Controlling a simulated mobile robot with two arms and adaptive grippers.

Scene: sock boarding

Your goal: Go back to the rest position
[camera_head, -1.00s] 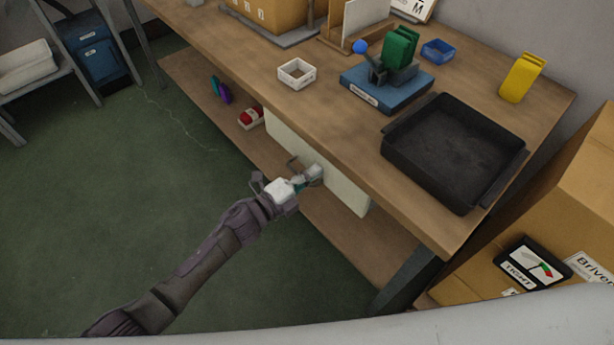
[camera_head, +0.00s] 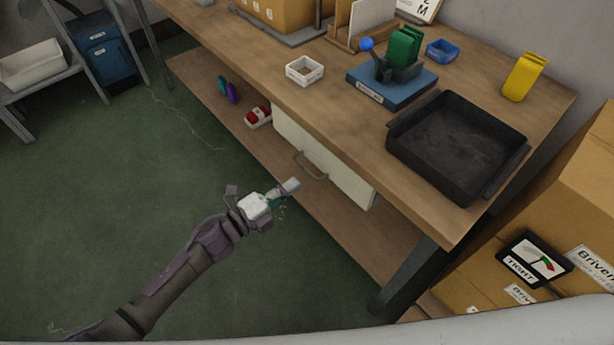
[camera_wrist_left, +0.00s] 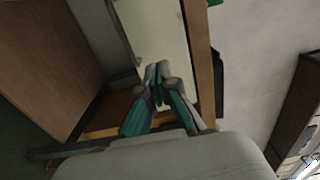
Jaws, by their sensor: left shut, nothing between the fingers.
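My left gripper (camera_head: 286,192) is in front of the workbench in the head view, low and to the left of the white drawer (camera_head: 325,160). It is apart from the drawer's handle (camera_head: 311,168). The drawer front looks flush under the bench top. In the left wrist view the gripper's fingers (camera_wrist_left: 157,78) are together with nothing between them, and the pale drawer front (camera_wrist_left: 160,35) is beyond them. My right gripper is in neither view.
The bench top (camera_head: 345,105) carries a black tray (camera_head: 455,150), a blue block with a green piece (camera_head: 403,50), a small white box (camera_head: 305,71) and a yellow piece (camera_head: 524,76). Cardboard boxes (camera_head: 560,215) stand at the right. Green floor (camera_head: 120,190) is open at the left.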

